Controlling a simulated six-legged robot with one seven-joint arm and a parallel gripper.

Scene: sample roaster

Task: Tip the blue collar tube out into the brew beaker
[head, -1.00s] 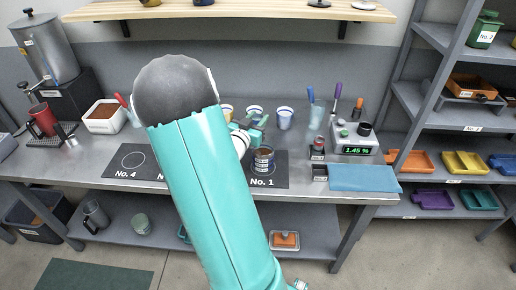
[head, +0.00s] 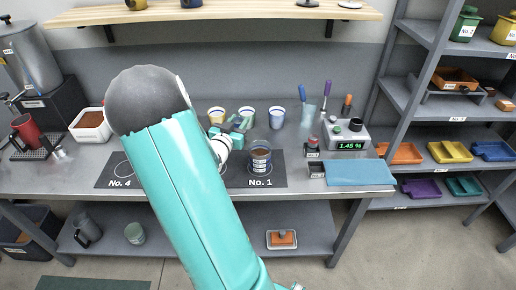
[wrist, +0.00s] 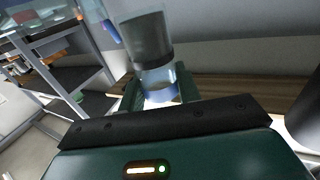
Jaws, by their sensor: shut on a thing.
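My gripper (wrist: 157,92) is shut on a clear tube (wrist: 151,62) with dark contents and a blue collar at its end nearest the jaws. In the head view my teal gripper (head: 236,130) is above the bench, just behind and left of a clear beaker. This beaker (head: 261,158), with brown contents and a label, stands upright on the No. 1 place of the dark mat and looks like the brew beaker. The tube cannot be made out in the head view. I cannot tell whether its mouth is over the beaker.
Small cups (head: 277,117) stand behind the beaker. A scale (head: 346,136) reading 1.45 %, a small red-and-black item (head: 312,147) and a blue cloth (head: 358,172) are to the right. A white tub (head: 92,127) of brown grounds is at left. My arm hides the mat's middle.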

